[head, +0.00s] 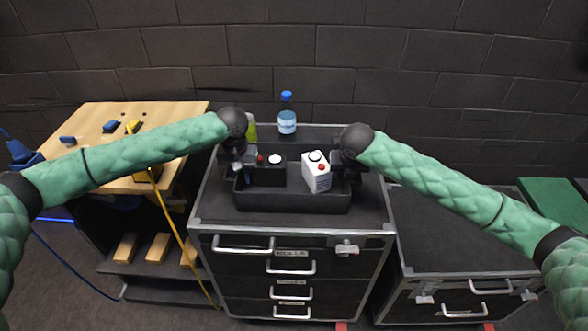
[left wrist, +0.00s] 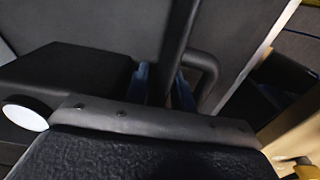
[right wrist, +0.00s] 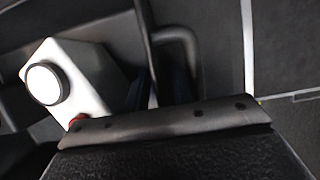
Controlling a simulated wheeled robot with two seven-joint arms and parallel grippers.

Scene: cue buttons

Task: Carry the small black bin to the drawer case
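The small black bin (head: 292,201) is over the top of the drawer case (head: 222,212), level and near its front edge. I cannot tell whether its base touches the top. Inside it are a white box (head: 317,178) with a white button and a red spot, and a black box (head: 266,176) with a white button. My left gripper (head: 240,168) is at the bin's left end, its bluish fingers either side of the rim handle (left wrist: 205,65). My right gripper (head: 350,168) is at the right end, likewise around a handle (right wrist: 187,45). The fingertips are partly hidden.
A blue-capped bottle (head: 287,122) and a yellow-green item (head: 252,128) stand behind the bin. A wooden table (head: 95,120) with blue and yellow parts is at left. A lower black case (head: 460,240) with a clear top is at right. A brick wall closes the back.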

